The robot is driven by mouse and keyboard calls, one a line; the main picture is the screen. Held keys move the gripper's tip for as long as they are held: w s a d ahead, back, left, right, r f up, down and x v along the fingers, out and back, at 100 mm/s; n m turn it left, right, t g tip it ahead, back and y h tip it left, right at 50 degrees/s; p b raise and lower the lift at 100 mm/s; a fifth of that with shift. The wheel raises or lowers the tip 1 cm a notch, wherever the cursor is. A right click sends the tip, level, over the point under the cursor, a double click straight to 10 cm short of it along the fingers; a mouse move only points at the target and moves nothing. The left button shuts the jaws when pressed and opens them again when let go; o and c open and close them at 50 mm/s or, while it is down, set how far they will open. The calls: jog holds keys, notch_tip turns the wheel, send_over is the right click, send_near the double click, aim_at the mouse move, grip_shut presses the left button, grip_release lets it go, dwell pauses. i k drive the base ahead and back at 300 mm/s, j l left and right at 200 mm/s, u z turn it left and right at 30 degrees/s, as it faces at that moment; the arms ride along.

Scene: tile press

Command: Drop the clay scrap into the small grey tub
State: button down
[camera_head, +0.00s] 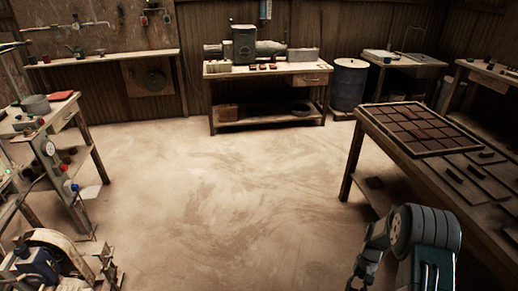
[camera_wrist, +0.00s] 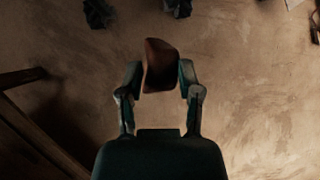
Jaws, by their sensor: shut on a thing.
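My gripper (camera_wrist: 160,82) is shut on a reddish-brown lump, the clay scrap (camera_wrist: 161,62), which sticks out past the fingertips above the bare floor. In the head view my gripper (camera_head: 359,280) is low at the bottom edge, left of the right-hand table, and the scrap cannot be made out there. A small grey round tub (camera_head: 36,105) stands on the left bench, far from my gripper. What is inside it cannot be seen.
The right-hand table (camera_head: 357,138) bears a tile tray (camera_head: 465,141) and loose tiles. A back bench (camera_head: 228,70) holds a machine (camera_head: 244,44); a blue drum (camera_head: 348,86) stands beside it. Machinery (camera_head: 45,262) fills the lower left. The middle floor (camera_head: 220,190) is clear.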

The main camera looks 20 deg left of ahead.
aim_at(42, 113)
jog(key=i+j+u, duration=0.1)
jog(key=i+u, duration=0.4)
jog(key=i+l+u, duration=0.2)
jog(key=i+u, duration=0.25)
jog(key=i, duration=0.25)
jog(key=i+j+u, duration=0.2)
jog(key=i+u, duration=0.95)
jog(key=i, duration=0.1)
